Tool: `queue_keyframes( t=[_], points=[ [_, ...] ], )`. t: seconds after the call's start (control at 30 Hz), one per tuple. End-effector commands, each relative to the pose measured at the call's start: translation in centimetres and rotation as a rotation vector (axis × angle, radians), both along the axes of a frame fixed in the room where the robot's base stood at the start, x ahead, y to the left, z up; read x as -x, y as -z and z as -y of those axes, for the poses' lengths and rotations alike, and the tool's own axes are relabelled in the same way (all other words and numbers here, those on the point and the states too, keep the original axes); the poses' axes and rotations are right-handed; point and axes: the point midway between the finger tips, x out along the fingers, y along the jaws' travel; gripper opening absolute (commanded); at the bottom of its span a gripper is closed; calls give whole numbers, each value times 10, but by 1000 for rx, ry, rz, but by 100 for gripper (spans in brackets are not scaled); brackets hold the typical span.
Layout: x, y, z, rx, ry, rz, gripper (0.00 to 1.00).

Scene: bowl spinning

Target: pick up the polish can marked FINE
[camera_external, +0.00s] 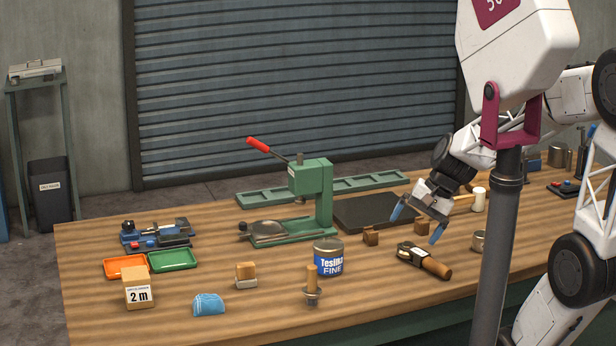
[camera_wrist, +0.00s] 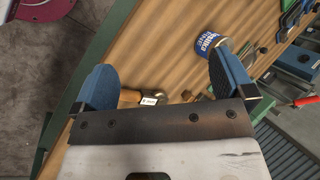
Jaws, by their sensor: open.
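The polish can (camera_external: 328,258) marked FINE is a short blue and white tin with a metal lid. It stands upright on the wooden bench, near the middle front. In the wrist view the can (camera_wrist: 208,46) shows beyond the right fingertip, its label partly readable. My gripper (camera_external: 419,222) is open and empty, with blue fingers, above the bench to the right of the can. In the wrist view my gripper's two fingers (camera_wrist: 160,80) are wide apart, with nothing held between them.
A brush (camera_external: 312,284) stands just in front of the can. A green press (camera_external: 311,195) with a red lever is behind it. A grey post (camera_external: 499,240) rises at the right.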

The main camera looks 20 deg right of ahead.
Motion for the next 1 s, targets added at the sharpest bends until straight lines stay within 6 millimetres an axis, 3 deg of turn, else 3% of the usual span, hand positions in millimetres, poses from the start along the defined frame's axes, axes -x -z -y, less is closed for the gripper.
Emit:
queue_keyframes(
  t=[0.2,0.5,0.8,1.0],
  points=[
    [-38,19,-29,-223,238,-134,100],
    [-97,45,-55,-508,590,-333,100],
    [-155,81,-63,-760,951,-529,100],
    [-179,99,-61,-865,1109,-608,100]
  ],
)
